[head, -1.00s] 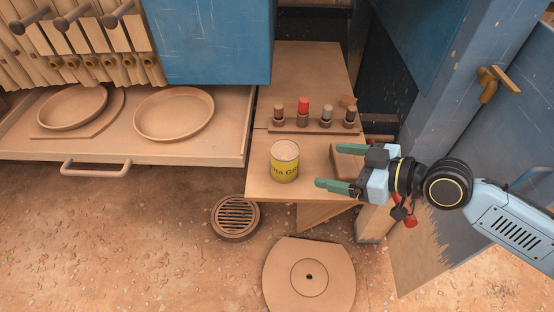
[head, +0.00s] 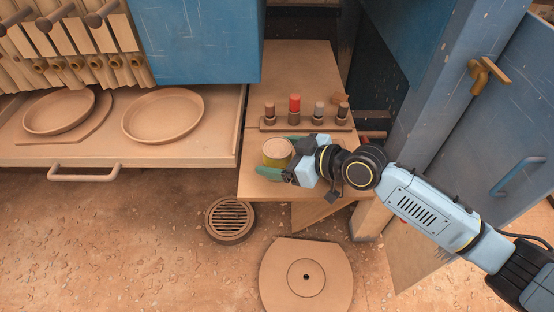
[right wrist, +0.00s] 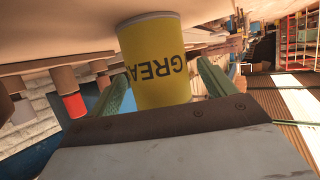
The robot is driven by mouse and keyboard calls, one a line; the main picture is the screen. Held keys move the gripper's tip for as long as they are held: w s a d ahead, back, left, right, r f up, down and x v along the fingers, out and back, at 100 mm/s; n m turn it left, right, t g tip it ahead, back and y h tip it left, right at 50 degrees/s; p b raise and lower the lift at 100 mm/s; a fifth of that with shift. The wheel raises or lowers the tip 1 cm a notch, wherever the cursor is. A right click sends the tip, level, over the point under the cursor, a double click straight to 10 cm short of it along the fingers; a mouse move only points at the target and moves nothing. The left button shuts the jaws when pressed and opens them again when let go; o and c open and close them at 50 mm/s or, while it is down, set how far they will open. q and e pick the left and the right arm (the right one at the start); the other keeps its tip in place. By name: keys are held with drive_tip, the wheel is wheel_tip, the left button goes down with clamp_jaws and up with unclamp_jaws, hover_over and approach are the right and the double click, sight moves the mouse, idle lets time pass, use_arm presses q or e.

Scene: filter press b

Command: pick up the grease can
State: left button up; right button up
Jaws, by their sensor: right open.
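The grease can (head: 277,151) stands upright on the small wooden side table in the head view, partly hidden by my right gripper. In the right wrist view the yellow can (right wrist: 158,60), with dark lettering, appears upside down between the two green fingers. My right gripper (head: 276,158) is open, with one finger on each side of the can. A gap shows beside the right finger in the wrist view; whether either finger touches the can I cannot tell. My left gripper is not in view.
A rack of several small bottles, one red-topped (head: 295,104), stands behind the can on the table (head: 300,65). A tray shelf (head: 222,125) with round pans lies to the left. A blue post (head: 440,110) rises at the right.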

drive_tip(key=shift+w+a+f, duration=0.15)
drive_tip(key=shift+w+a, duration=0.05)
drive_tip(key=shift+a, duration=0.1)
drive_tip(key=shift+c, duration=0.3)
drive_tip(key=c, duration=1.2)
drive_tip(key=shift+r, duration=0.25)
